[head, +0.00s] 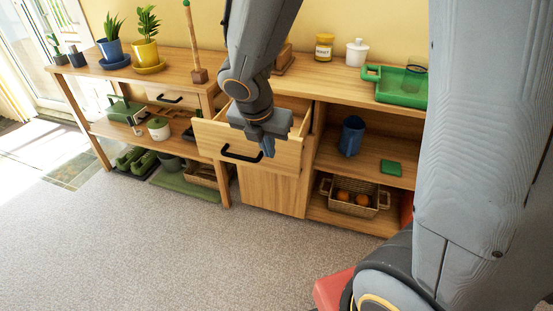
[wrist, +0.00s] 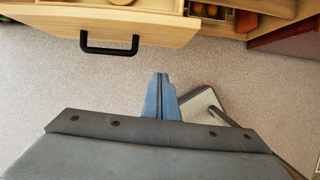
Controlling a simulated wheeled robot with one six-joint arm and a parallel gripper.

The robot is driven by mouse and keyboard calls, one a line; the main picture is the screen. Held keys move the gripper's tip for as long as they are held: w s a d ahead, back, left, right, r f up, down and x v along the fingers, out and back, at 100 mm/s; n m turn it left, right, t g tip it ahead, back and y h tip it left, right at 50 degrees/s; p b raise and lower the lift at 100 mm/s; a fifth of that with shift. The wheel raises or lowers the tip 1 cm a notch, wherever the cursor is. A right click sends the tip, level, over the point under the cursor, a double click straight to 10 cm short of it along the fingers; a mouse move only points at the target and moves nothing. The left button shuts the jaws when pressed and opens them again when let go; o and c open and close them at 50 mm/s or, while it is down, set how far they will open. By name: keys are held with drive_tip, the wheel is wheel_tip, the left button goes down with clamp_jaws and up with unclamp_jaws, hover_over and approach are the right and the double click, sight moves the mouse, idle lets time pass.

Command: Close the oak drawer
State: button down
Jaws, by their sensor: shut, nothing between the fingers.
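The oak drawer (head: 215,140) stands pulled out from the sideboard in the head view, above an oak cupboard door. Its black handle (head: 241,153) is on the front panel. My gripper (head: 268,147) shows in front of the right part of the drawer front, pointing down, shut and empty. In the wrist view the drawer front (wrist: 165,27) with its black handle (wrist: 109,45) is at the top left. My shut fingers (wrist: 161,90) are below it in the picture, apart from the handle. I cannot tell from the head view whether they touch the panel.
Right of the drawer, open shelves hold a blue jug (head: 351,136) and a basket (head: 355,197). A green tray (head: 400,86) and a yellow jar (head: 324,47) stand on top. The carpet (head: 150,240) in front is clear.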

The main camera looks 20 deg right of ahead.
sight(277, 156)
drive_tip(key=b+x, duration=0.1)
drive_tip(key=x, duration=0.2)
drive_tip(key=w+b+x, duration=0.1)
drive_tip(key=x, duration=0.3)
drive_tip(key=w+d+r+b+x, duration=0.1)
drive_tip(key=b+x, duration=0.1)
drive_tip(key=x, duration=0.2)
drive_tip(key=shift+d, duration=0.1)
drive_tip(key=shift+w+d, duration=0.45)
drive_tip(key=shift+w, duration=0.2)
